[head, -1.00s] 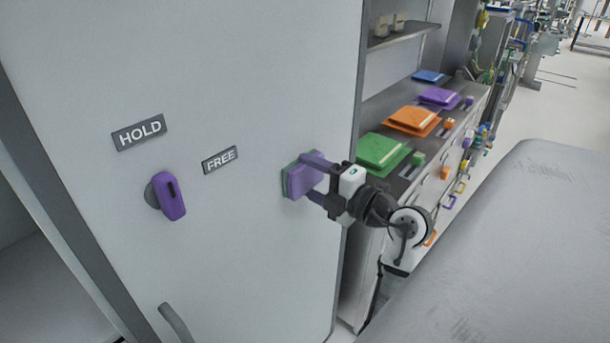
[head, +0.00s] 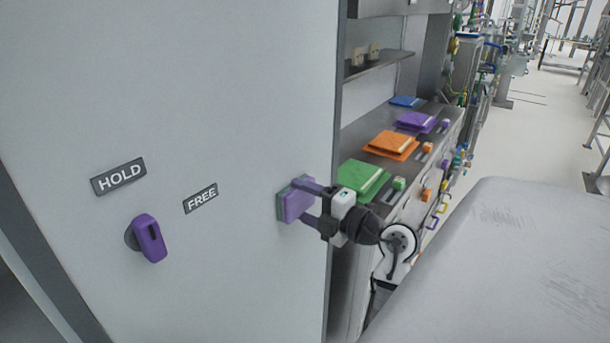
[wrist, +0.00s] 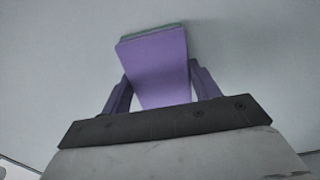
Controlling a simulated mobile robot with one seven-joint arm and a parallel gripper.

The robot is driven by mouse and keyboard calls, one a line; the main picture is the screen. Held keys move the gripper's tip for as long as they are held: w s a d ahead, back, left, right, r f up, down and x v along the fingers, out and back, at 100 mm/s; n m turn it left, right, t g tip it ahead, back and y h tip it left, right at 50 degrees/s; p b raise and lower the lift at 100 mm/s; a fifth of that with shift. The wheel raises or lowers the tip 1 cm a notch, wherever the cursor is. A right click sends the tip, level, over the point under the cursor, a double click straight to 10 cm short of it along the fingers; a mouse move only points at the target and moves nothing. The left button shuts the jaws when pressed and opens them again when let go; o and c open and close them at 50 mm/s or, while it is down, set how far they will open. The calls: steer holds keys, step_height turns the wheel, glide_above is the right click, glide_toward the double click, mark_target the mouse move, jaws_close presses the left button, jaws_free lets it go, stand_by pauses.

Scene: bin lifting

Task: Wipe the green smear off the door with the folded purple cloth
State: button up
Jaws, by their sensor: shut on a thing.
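My gripper (head: 311,203) is shut on the folded purple cloth (head: 295,201), near the right edge of the grey door (head: 230,110). In the wrist view the purple cloth (wrist: 156,68) sits between the two purple fingers, with its far end at the door surface. A thin green strip (wrist: 150,33) shows along the cloth's far edge there. In the head view green also shows at the cloth's left edge (head: 280,207). I cannot tell whether this green is the smear or part of the cloth. The door behind the cloth is hidden.
The door carries a purple knob (head: 150,238), a HOLD label (head: 118,176) and a FREE label (head: 200,198). Right of the door, a counter holds green (head: 363,180), orange (head: 391,144), purple (head: 416,122) and blue (head: 404,101) folded stacks. A grey surface (head: 500,260) fills the lower right.

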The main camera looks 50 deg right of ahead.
mark_target(246, 230)
steer(key=shift+s+a, duration=0.15)
steer(key=shift+a, duration=2.05)
steer(key=shift+s+a, duration=0.2)
steer(key=shift+a, duration=2)
steer(key=shift+s+a, duration=0.15)
steer(key=shift+a, duration=2.05)
steer(key=s, duration=0.6)
steer(key=shift+d, duration=0.25)
steer(key=shift+s+d, duration=0.1)
steer(key=shift+s, duration=1.4)
